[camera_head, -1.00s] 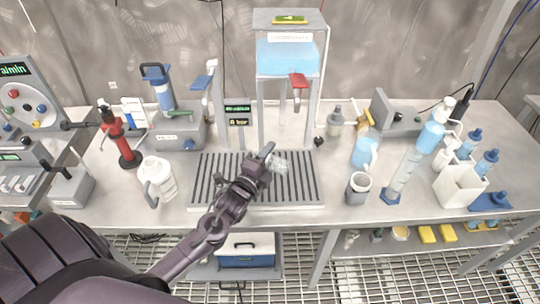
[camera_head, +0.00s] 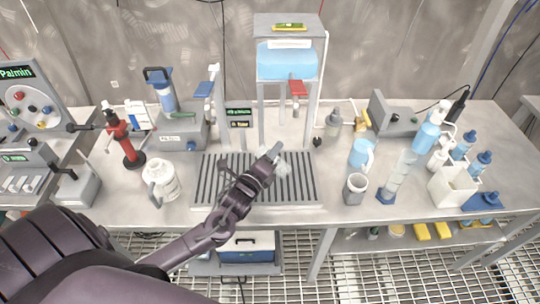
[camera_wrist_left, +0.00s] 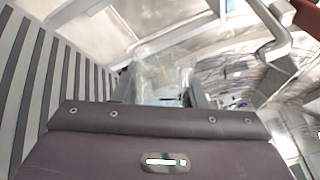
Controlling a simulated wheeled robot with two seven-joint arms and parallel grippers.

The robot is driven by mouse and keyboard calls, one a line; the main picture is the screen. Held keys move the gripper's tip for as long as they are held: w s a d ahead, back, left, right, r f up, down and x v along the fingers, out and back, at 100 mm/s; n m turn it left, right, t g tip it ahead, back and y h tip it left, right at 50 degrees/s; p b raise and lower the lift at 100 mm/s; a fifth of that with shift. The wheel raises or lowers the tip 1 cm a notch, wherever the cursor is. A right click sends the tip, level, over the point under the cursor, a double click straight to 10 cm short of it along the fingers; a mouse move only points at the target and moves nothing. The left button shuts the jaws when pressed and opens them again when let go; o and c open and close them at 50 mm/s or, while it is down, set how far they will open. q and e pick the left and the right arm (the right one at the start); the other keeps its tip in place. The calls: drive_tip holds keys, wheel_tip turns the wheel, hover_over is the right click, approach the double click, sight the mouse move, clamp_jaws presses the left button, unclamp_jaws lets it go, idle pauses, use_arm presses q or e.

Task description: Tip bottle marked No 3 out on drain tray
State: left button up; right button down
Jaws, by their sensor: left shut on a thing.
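My left gripper (camera_head: 274,158) is over the right part of the drain tray (camera_head: 210,180), a slatted grey tray on the bench. It is shut on a clear bottle (camera_head: 284,168), which shows as a pale, see-through shape beyond the fingers. In the left wrist view the clear bottle (camera_wrist_left: 165,75) sits between the fingertips, with the tray slats (camera_wrist_left: 55,75) to the left. The bottle looks tilted. I cannot read a number on it, nor tell how much liquid is in it. My right gripper is not in view.
A water tank (camera_head: 288,62) on a frame with a red tap stands behind the tray. A white jug (camera_head: 162,178) stands left of it.

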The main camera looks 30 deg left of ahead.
use_arm(q)
drive_tip(key=r+m+p, duration=0.1)
drive_tip(key=m+p, duration=0.1)
drive_tip(key=m, duration=0.1)
drive_tip(key=shift+a+r, duration=0.1)
drive_tip(key=shift+r, duration=0.05)
drive_tip(key=shift+a+r+m+p, duration=0.1)
drive_tip(key=shift+r+m+p, duration=0.1)
drive_tip(key=shift+m+p, duration=0.7)
drive_tip(key=shift+f+m, duration=0.15)
drive_tip(key=shift+m, duration=0.45)
drive_tip(key=shift+a+m, duration=0.25)
drive_tip(key=shift+m, duration=0.55)
drive_tip(key=shift+a+m+p, duration=0.2)
drive_tip(key=shift+m+p, duration=0.25)
drive_tip(key=shift+m, duration=0.45)
drive_tip(key=shift+a+m, duration=0.25)
drive_tip(key=shift+m, duration=0.55)
drive_tip(key=shift+a+f+m, duration=0.1)
drive_tip(key=shift+f+m, duration=0.1)
drive_tip(key=shift+m, duration=0.3)
